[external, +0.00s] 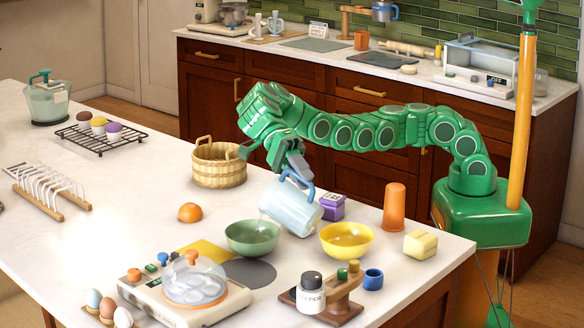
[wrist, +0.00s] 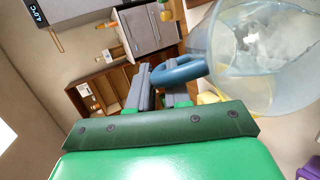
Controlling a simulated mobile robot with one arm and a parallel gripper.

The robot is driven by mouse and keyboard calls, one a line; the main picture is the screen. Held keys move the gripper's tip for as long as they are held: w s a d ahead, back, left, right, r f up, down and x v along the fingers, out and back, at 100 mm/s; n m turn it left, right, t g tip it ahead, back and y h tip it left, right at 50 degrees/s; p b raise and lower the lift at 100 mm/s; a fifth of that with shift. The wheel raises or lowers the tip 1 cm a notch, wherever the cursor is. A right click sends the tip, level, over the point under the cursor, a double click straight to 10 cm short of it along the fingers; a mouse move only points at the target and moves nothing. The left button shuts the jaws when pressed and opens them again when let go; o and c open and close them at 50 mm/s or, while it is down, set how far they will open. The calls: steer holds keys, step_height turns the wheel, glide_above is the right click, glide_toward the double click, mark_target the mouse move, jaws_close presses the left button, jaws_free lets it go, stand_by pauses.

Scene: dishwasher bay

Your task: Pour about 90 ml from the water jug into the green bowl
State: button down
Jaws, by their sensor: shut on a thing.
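The water jug (external: 291,207) is a pale, see-through jug with a blue handle (external: 297,175). My gripper (external: 287,170) is shut on that handle and holds the jug tilted to the left above the counter. The jug's mouth is over the right side of the green bowl (external: 252,238), and a thin stream seems to fall into the bowl. In the wrist view the jug (wrist: 262,55) is at the upper right, with water visible inside, and the gripper fingers (wrist: 165,85) close on the blue handle (wrist: 178,72). The water level in the bowl is hard to tell.
A yellow bowl (external: 346,241) stands close right of the jug, with a purple box (external: 331,206) behind. An orange cup (external: 394,207) is farther right. An egg cooker (external: 192,284) stands in front, a basket (external: 219,165) behind.

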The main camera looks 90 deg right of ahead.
mark_target(290, 185)
steer(key=shift+w+b, duration=0.15)
steer(key=shift+b, duration=0.85)
steer(key=shift+w+d+r+y, duration=0.25)
steer(key=shift+r+y, duration=0.05)
steer(key=shift+r, duration=0.05)
steer(key=shift+w+d+r+m+g+y, duration=0.2)
steer(key=shift+w+d+g+y, duration=0.1)
steer(key=shift+w, duration=0.15)
steer(key=shift+w+d+r+m+g+y, duration=0.2)
steer(key=shift+w+d+g, duration=0.1)
steer(key=shift+w, duration=0.15)
stand_by(0.9)
steer(key=shift+s+a+f+t+h, duration=0.2)
steer(key=shift+s+a, duration=0.1)
steer(key=shift+s, duration=0.2)
steer(key=shift+s+a+f+t+h, duration=0.1)
steer(key=shift+s+a+h, duration=0.15)
steer(key=shift+s, duration=0.2)
steer(key=shift+s+a+f+n+t+h, duration=0.3)
steer(key=shift+s+a+f+t+h, duration=0.05)
steer(key=shift+s+f+t, duration=0.1)
steer(key=shift+s+a+r, duration=0.15)
steer(key=shift+a, duration=0.05)
steer(key=shift+s+a+f+p, duration=0.1)
steer(key=shift+f+p, duration=0.2)
steer(key=shift+p, duration=0.05)
